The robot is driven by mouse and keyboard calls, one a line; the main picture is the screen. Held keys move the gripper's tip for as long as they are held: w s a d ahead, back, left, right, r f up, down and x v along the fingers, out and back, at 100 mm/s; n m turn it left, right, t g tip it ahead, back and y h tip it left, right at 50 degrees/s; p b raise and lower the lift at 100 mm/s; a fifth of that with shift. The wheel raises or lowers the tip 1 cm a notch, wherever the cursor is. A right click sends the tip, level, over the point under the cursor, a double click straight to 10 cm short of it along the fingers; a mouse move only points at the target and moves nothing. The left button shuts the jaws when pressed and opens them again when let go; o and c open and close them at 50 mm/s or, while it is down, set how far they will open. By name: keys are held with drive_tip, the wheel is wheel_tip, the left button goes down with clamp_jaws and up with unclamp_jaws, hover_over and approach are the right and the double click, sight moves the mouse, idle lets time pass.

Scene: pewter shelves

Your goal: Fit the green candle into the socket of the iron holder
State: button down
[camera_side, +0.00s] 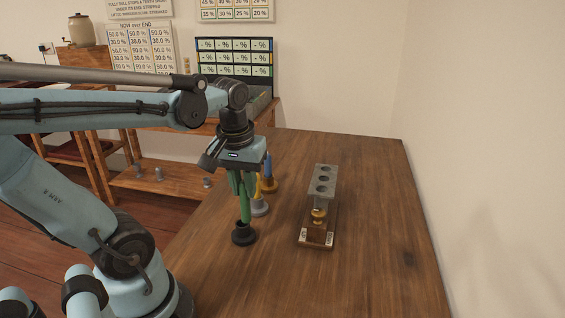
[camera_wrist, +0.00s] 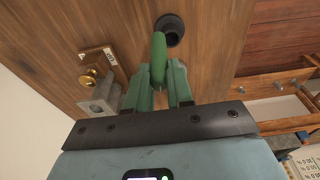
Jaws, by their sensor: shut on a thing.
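My gripper (camera_side: 242,186) points down over the table, its green fingers shut on the upper part of the green candle (camera_side: 245,208). The candle hangs about upright, its lower end at the top of the dark iron holder (camera_side: 243,236) in the side view. In the wrist view the candle (camera_wrist: 158,58) ends over the near left edge of the round black holder (camera_wrist: 169,22), off its middle. I cannot tell how much height is between them; no part of the candle clearly shows inside the socket.
Just behind stand a grey holder (camera_side: 260,209) and a brass holder (camera_side: 270,186) with a blue candle (camera_side: 268,164). To the right is a grey block with holes (camera_side: 322,171) on a wooden base with a brass knob (camera_side: 319,215). The table's right side is clear.

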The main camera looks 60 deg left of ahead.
drive_tip(key=shift+a+f, duration=0.5)
drive_tip(key=shift+f, duration=0.45)
drive_tip(key=shift+a+f, duration=0.45)
drive_tip(key=shift+f, duration=0.5)
drive_tip(key=shift+a+f, duration=0.5)
drive_tip(key=shift+f, duration=0.45)
drive_tip(key=shift+f, duration=0.15)
drive_tip(key=c, duration=1)
unclamp_jaws()
wheel_tip(320, 180, up, 12)
drive_tip(key=s+d, duration=0.1)
drive_tip(key=w+d+f+m+t, duration=0.3)
drive_tip(key=d+m, duration=0.1)
drive_tip(key=d, duration=0.2)
drive_tip(key=w+d+f+m+t+h, duration=0.1)
drive_tip(key=w+d+f+m+t, duration=0.2)
drive_tip(key=d+m, duration=0.2)
drive_tip(key=shift+d+f, duration=0.2)
drive_tip(key=shift+d, duration=0.2)
